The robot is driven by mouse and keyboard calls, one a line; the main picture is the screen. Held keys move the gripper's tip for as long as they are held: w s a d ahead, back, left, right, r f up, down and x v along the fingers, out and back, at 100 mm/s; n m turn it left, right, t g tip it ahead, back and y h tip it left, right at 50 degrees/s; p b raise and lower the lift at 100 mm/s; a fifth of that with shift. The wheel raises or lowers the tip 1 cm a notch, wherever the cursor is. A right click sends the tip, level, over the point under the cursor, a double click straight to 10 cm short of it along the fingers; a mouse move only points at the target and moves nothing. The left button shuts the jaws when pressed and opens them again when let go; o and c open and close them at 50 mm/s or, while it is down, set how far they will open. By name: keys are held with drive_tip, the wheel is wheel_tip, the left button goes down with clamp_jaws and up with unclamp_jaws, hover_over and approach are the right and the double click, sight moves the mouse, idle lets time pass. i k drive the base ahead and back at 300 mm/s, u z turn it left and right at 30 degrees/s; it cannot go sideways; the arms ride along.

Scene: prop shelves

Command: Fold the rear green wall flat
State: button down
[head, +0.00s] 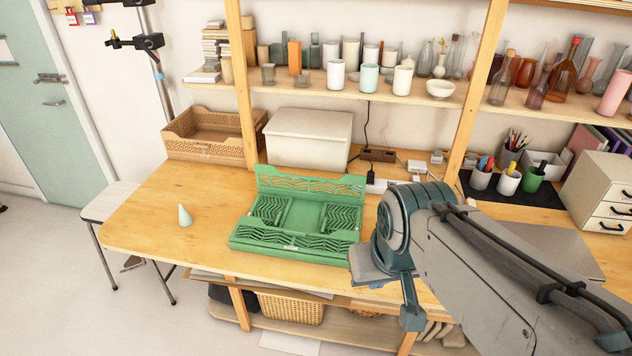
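The green folding crate (240,243) sits on the wooden table, left of my arm. Its rear green wall (310,184) stands up along the far edge, leaning slightly back. The patterned side panels (338,219) lie folded inward over the crate floor. The front side (290,240) is low, with a zigzag panel inside the rim. My arm comes in from the lower right, and its end is right of the crate, apart from the rear wall.
A small pale cone (185,215) stands on the table left of the crate. Shelves of vases and cups (337,75) hang above. The table's left part is mostly clear.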

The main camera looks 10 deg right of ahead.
sight(353, 179)
drive_tip(key=u, duration=0.3)
drive_tip(key=i, duration=0.9)
drive_tip(key=z, duration=0.35)
